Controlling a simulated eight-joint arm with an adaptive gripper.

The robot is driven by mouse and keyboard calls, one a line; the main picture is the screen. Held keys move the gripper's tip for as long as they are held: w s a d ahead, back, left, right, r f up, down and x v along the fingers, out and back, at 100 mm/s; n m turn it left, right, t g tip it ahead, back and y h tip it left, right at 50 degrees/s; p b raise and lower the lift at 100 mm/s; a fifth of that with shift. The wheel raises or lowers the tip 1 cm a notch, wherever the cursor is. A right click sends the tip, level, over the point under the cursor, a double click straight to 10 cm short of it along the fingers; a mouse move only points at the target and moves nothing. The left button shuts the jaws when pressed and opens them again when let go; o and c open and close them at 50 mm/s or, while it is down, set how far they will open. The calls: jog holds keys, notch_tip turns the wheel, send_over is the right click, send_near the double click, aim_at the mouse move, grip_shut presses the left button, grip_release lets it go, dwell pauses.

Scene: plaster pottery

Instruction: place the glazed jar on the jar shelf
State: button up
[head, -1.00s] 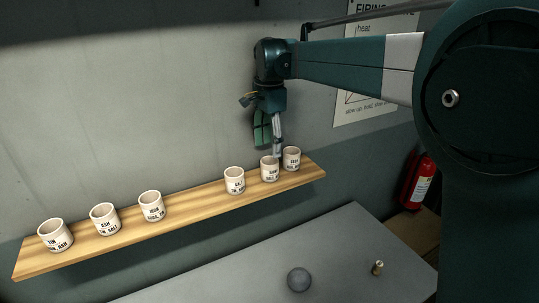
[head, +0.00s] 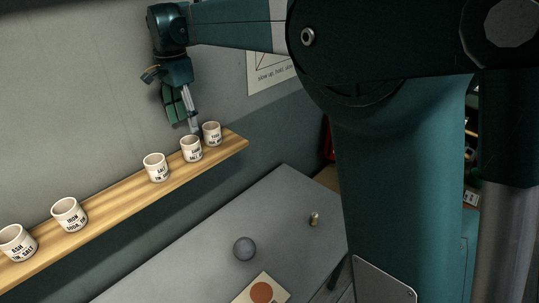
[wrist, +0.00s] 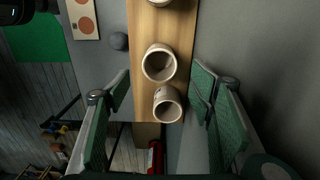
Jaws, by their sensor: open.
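The wooden jar shelf (head: 110,205) runs along the wall and bears several whitish jars with dark lettering. Near its right end stand an end jar (head: 212,133), a second jar (head: 191,149) and a third jar (head: 155,167). I cannot tell which is the glazed jar. My gripper (head: 187,124) is just above and behind the end pair, its lower finger partly hidden by them. In the wrist view my gripper (wrist: 160,90) is open and empty, its green pads wide apart. The lower jar (wrist: 167,104) and upper jar (wrist: 159,63) show upright between the pads, open mouths facing the camera.
Two more jars, a middle jar (head: 69,215) and a left jar (head: 17,243), stand farther left on the shelf with a bare gap between. Below is a grey table (head: 200,265) with a grey ball (head: 244,249), a small brass piece (head: 314,219) and a card (head: 262,292).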

jog(key=s+d+r+n+t, duration=0.1)
jog(key=s+d, duration=0.3)
jog(key=d, duration=0.5)
jog(key=s+d+r+n+t+y, duration=0.15)
jog(key=s+d, duration=0.25)
jog(key=d, duration=0.6)
jog(key=s+d+n+t, duration=0.1)
jog(key=s+d+n, duration=0.1)
jog(key=s+d, duration=0.5)
jog(key=s+d+f+n+t, duration=0.2)
jog(key=s+d+f, duration=0.4)
jog(key=s+d, duration=0.3)
jog(key=s+d+f+n+t+h, duration=0.1)
jog(key=s+d+f+n+t, duration=0.1)
jog(key=s+d+f, duration=0.5)
jog(key=s+d, duration=0.2)
jog(key=d, duration=0.2)
jog(key=shift+d, duration=0.25)
jog(key=shift+s+f+n, duration=0.1)
jog(key=shift+f+n, duration=0.05)
jog(key=shift+n, duration=0.1)
